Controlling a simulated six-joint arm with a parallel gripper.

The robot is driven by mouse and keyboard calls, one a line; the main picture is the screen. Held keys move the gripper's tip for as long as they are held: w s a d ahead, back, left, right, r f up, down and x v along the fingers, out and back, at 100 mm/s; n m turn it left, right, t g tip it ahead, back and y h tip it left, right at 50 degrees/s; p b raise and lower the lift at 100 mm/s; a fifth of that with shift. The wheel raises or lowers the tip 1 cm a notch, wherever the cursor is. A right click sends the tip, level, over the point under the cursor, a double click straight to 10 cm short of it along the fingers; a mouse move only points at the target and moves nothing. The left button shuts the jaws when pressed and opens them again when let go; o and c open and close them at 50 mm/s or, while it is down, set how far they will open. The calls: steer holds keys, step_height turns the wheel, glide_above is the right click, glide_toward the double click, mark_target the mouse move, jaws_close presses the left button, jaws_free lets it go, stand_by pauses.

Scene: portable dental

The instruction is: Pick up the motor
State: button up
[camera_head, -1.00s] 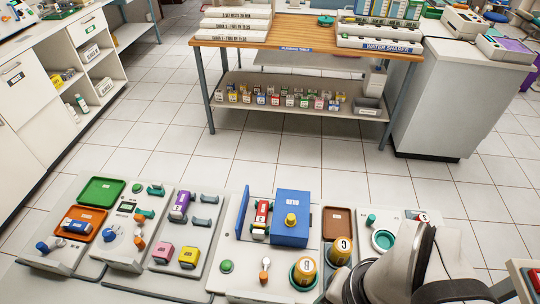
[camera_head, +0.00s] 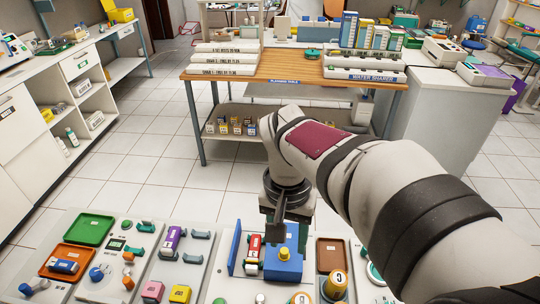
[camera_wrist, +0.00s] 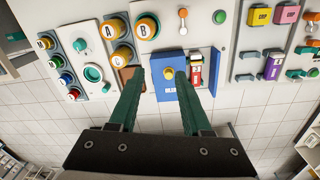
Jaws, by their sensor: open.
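A red motor-like cylinder with white ends (camera_head: 253,248) sits beside a blue box with a yellow knob (camera_head: 285,265); it also shows in the wrist view (camera_wrist: 196,72). A purple cylinder (camera_head: 172,240) lies in a cradle on a panel to the left, and a blue one (camera_head: 64,266) lies in an orange tray. I cannot tell which of these is the motor. My gripper (camera_head: 289,232) is open above the blue box and partly hides it. In the wrist view my gripper (camera_wrist: 158,76) has its green fingers spread, with nothing held between them; the red cylinder is just right of the right fingertip.
A blue upright plate (camera_head: 236,245) stands left of the red cylinder. A brown tray (camera_head: 331,252) and yellow-topped cylinders (camera_head: 334,285) are to the right. A green tray (camera_head: 88,230) is at far left. A wooden-topped table (camera_head: 290,72) stands behind, across open floor.

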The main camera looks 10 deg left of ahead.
steer(key=n+t+h, duration=0.1)
steer(key=n, duration=0.1)
glide_toward(253, 246)
steer(key=f, duration=0.3)
steer(key=d+f, duration=0.1)
steer(key=f, duration=0.2)
steer(key=w+f, duration=0.1)
steer(key=f, duration=0.2)
steer(key=shift+d, duration=0.2)
jaws_close()
